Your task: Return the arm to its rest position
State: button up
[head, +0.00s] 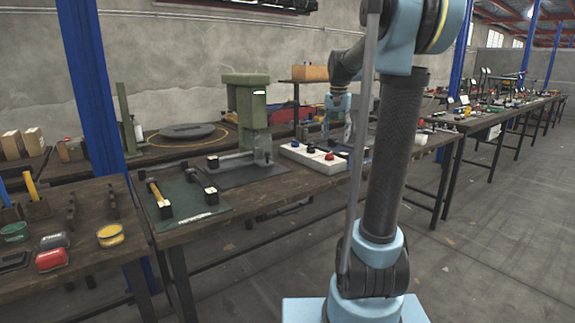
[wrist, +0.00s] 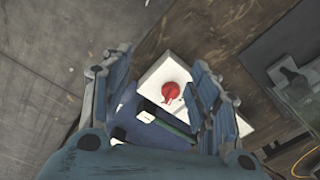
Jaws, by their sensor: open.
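My arm rises at the right of the head view and bends over to the bench. My gripper (wrist: 158,85) is open in the wrist view, its two blue fingers spread apart with nothing held between them. In the head view the gripper (head: 338,128) points down above the bench, partly behind my arm. Below it is a white control panel (head: 312,160) with dark, red and blue knobs. The panel also shows in the wrist view (wrist: 158,72), with a red knob (wrist: 171,91) seen between the fingers.
A green rivet press (head: 243,100) stands left of the panel on a dark mat. A blue post (head: 88,70) rises at the left. More benches run off to the right. The floor at right (head: 490,220) is clear.

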jog(key=s+f+n, duration=0.1)
jog(key=s+f, duration=0.6)
jog(key=s, duration=0.4)
jog(key=s+f+n+t, duration=0.1)
jog(key=s+f+n, duration=0.1)
jog(key=s+f, duration=0.6)
jog(key=s+f+n, duration=0.2)
jog(key=s+f, duration=0.6)
jog(key=s, duration=0.6)
jog(key=shift+t, duration=0.4)
jog(key=shift+a, duration=0.1)
jog(key=shift+w+f, duration=0.2)
jog(key=shift+w, duration=0.3)
